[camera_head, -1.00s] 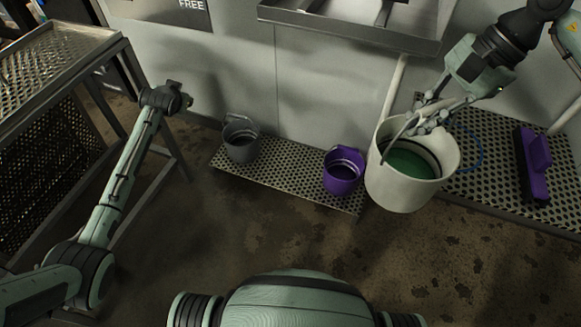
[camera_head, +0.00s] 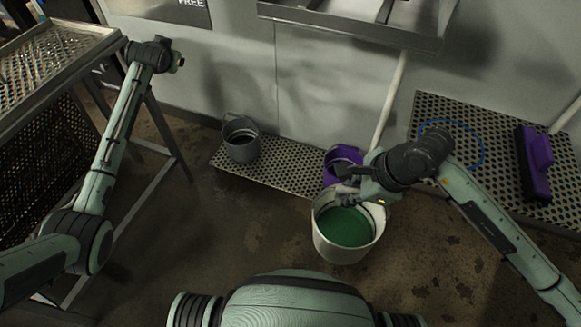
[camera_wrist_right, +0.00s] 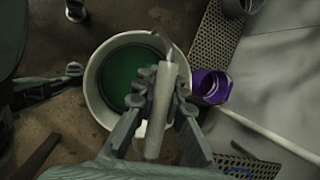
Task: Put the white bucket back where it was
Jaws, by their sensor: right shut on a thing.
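The white bucket (camera_head: 340,248) with green liquid inside is held upright in front of the low perforated shelf, just in front of the purple bucket. It also shows in the right wrist view (camera_wrist_right: 95,105). My right gripper (camera_head: 350,192) is shut on the bucket's handle at the rim; the wrist view shows the fingers (camera_wrist_right: 158,100) around a pale grip. I cannot tell whether the bucket touches the floor. My left gripper (camera_head: 170,58) is away at the left near the perforated table; its fingers are too small to tell.
A purple bucket (camera_head: 331,165) and a grey bucket (camera_head: 240,142) stand on the low perforated shelf (camera_head: 285,178). A higher perforated platform (camera_head: 480,120) at right holds a blue ring (camera_head: 478,150) and a purple brush (camera_head: 533,165). A sink (camera_head: 350,30) is above. The floor in front is clear.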

